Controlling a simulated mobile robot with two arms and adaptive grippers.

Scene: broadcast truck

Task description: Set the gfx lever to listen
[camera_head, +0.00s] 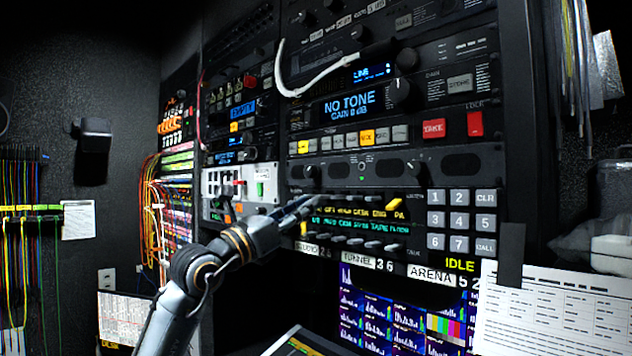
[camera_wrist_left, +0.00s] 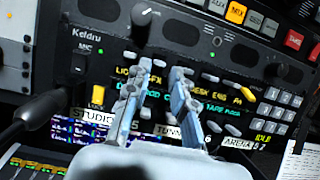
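The intercom panel (camera_head: 375,222) carries rows of small levers with lit yellow and green labels. In the wrist view the gfx label (camera_wrist_left: 158,64) shows between my fingertips, on the upper row. My left gripper (camera_head: 314,207) reaches in from the left to the panel's left part. In the wrist view the left gripper (camera_wrist_left: 158,98) has its two fingers apart, with no object held between them. Contact with a lever cannot be told. My right gripper is not in view.
A black gooseneck mic (camera_wrist_left: 45,112) stands left of the gripper. Screens (camera_head: 400,320) are below.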

